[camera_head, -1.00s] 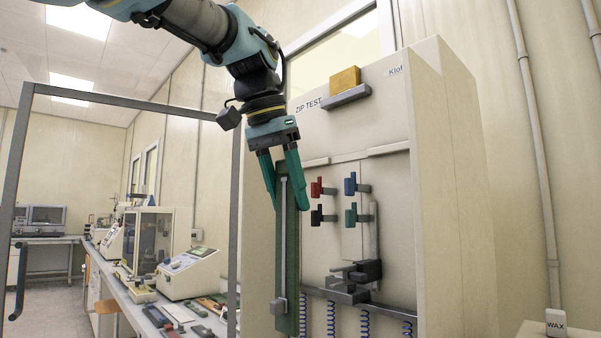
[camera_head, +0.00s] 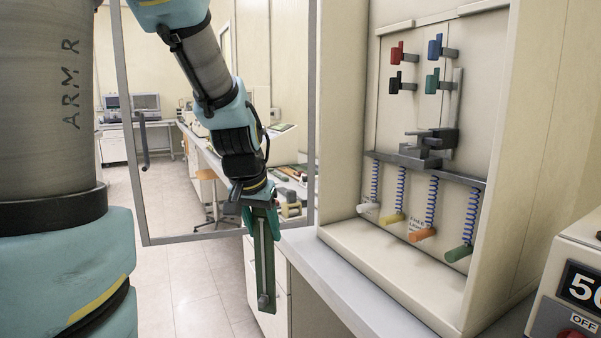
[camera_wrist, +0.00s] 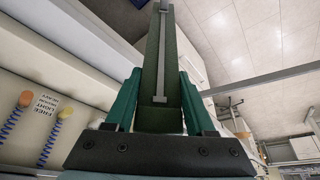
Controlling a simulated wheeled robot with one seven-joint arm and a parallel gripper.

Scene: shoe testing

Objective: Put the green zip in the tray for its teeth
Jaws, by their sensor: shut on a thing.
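The green zip (camera_head: 254,262) is a long dark green strip with a grey metal line down its middle and a grey slider near its lower end. My gripper (camera_head: 262,228) is shut on its upper part. The zip hangs nearly upright below the gripper, in the air left of the test cabinet. In the wrist view the zip (camera_wrist: 151,60) stretches away between the two teal fingers (camera_wrist: 159,90). I cannot make out a tray for teeth in these views.
The cabinet (camera_head: 535,130) stands right, with coloured pegs (camera_head: 432,82), a grey clamp (camera_head: 430,148) and coloured handles on blue springs. A pale counter (camera_head: 330,265) runs before it. A grey frame (camera_head: 128,130) and a bench with coloured strips (camera_head: 290,172) are behind. Open floor lies left.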

